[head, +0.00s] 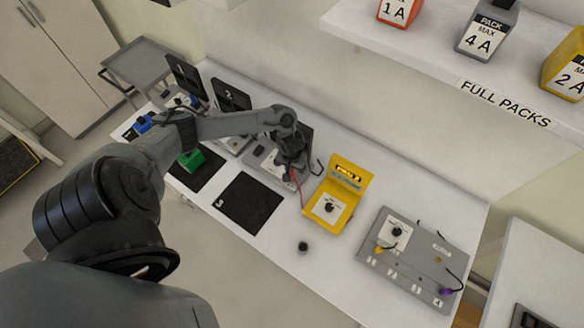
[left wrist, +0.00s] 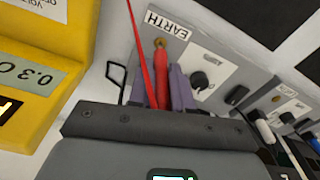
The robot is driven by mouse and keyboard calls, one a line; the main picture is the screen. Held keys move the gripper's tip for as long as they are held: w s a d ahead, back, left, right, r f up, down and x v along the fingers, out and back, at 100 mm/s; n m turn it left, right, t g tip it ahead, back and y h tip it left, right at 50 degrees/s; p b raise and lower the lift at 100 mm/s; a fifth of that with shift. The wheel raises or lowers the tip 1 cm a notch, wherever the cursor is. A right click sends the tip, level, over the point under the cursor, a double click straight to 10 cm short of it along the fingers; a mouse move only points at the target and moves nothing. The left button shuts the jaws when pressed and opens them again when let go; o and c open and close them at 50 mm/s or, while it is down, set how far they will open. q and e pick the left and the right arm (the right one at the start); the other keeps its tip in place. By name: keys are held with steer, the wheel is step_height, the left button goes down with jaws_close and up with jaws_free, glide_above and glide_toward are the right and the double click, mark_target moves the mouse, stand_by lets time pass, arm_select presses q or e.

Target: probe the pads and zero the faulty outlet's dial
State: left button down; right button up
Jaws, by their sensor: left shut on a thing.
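My left gripper (head: 292,172) is over a grey outlet unit (head: 262,160) at the back of the bench. In the left wrist view my left gripper (left wrist: 165,92) is shut on a red probe (left wrist: 161,80). The probe's far end is at the brass EARTH pad (left wrist: 161,43); I cannot tell whether they touch. A black dial (left wrist: 200,80) sits on a white plate beside that pad. The yellow meter (head: 338,200) stands right of the gripper, with a red lead running toward the probe. Its side shows in the left wrist view (left wrist: 60,45). My right gripper is out of view.
A grey panel (head: 372,262) with a dial and yellow and purple plugs lies at the right. A small black knob (head: 303,247) sits near the front edge. A black mat (head: 248,205) marked 3 is bare. A green block (head: 191,160) and blue block (head: 143,124) stand leftward.

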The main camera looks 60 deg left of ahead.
arm_select(q)
steer(key=shift+f+p, duration=0.1)
steer(key=shift+p, duration=0.2)
stand_by(0.9)
steer(key=shift+s, duration=0.1)
stand_by(0.6)
step_height(320, 180, up, 3)
steer(key=p, duration=0.3)
steer(key=shift+f, duration=0.2)
step_height(320, 180, up, 5)
steer(key=p, duration=0.6)
steer(key=shift+f+p, duration=0.2)
steer(key=shift+p, duration=0.15)
stand_by(0.8)
